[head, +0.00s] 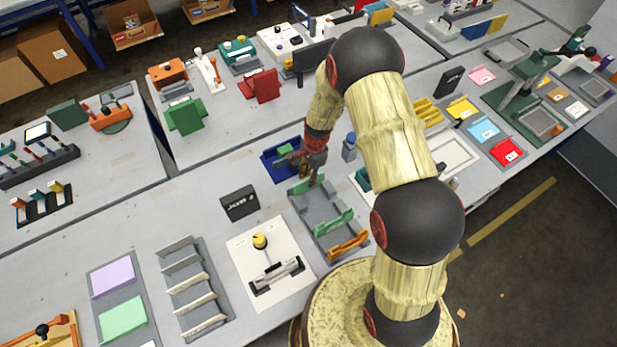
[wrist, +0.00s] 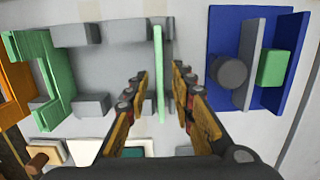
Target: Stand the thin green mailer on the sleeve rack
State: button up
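The thin green mailer (wrist: 158,75) shows edge-on in the wrist view, upright between my gripper's (wrist: 160,80) fingers. A gap shows on each side of it, so my gripper is open around it and not touching. In the head view the mailer (head: 298,187) stands at the far end of a grey rack (head: 316,205), and my gripper (head: 311,175) is above that end. The wrist view shows the grey base (wrist: 105,68) with raised blocks along its edges. The mailer's lower edge is not clear to see.
A thicker green piece (head: 334,221) and an orange piece (head: 348,247) stand at the rack's near end. A blue holder (head: 271,163) with a green block is close behind. A black box (head: 239,203) and a white board (head: 245,250) lie left.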

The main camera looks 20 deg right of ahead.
jog(key=s+r+n+t, duration=0.1)
jog(key=s+r+n, duration=0.25)
jog(key=r, duration=1.35)
jog(key=s+r+n+t, duration=0.2)
jog(key=s+r+n, duration=0.15)
jog(key=r, duration=1.35)
jog(key=s+r+n+t, duration=0.1)
jog(key=s+r+n, duration=0.3)
jog(key=s, duration=0.4)
jog(key=s+r+n+t+h, duration=0.1)
jog(key=s+r+n, duration=0.3)
jog(key=s+r, duration=0.3)
jog(key=shift+s+n+t+p, duration=0.3)
jog(key=shift+s+n+t, duration=0.1)
jog(key=shift+s, duration=0.85)
